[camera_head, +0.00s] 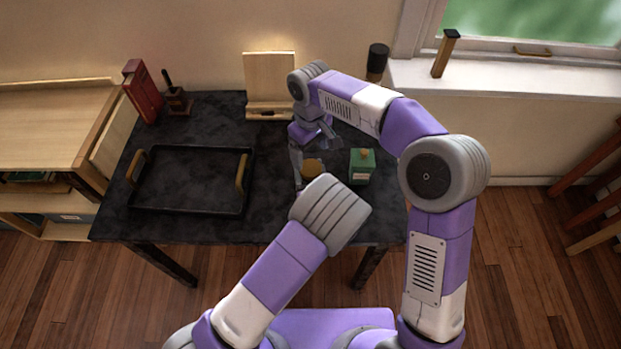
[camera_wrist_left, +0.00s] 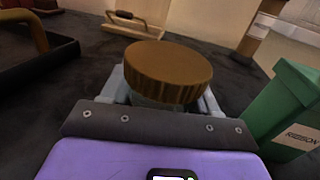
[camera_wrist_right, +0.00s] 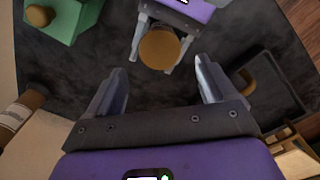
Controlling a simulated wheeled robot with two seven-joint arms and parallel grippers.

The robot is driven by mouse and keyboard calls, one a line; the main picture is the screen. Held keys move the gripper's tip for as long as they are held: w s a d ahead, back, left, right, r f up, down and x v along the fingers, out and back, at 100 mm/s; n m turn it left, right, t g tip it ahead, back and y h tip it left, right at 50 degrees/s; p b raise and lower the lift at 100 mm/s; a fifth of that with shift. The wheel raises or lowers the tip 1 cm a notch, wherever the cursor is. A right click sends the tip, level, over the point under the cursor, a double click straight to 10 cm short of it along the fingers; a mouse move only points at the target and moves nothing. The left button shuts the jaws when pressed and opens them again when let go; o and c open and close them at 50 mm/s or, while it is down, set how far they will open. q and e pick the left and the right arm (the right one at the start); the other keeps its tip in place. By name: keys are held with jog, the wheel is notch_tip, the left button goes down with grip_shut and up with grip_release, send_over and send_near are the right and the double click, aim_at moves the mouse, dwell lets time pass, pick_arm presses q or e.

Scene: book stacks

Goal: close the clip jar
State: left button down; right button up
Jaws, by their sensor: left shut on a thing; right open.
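The clip jar shows in the left wrist view as a round brown lid (camera_wrist_left: 168,72) over a narrow strip of pale body (camera_wrist_left: 160,102). The lid also shows in the head view (camera_head: 312,168) and in the right wrist view (camera_wrist_right: 160,48). My left gripper (camera_wrist_left: 167,85) is shut on the jar body below the lid. Whether the lid is fully seated, I cannot tell. My right gripper (camera_wrist_right: 163,72) is open and empty, with its fingers pointing toward the lid but apart from it.
A green box (camera_head: 362,167) labelled RIBBON stands close to the right of the jar. A black tray (camera_head: 190,180) with wooden handles lies left on the dark table (camera_head: 215,118). A wooden stand (camera_head: 270,80), red book (camera_head: 142,90) and dark-topped jar (camera_head: 377,60) are at the back.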

aim_at(310, 168)
notch_tip(310, 168, down, 6)
jog(key=shift+r, duration=0.1)
dwell(0.4)
jog(key=c, duration=1.1)
jog(key=o, duration=1.3)
jog(key=shift+c, duration=0.2)
notch_tip(310, 168, up, 12)
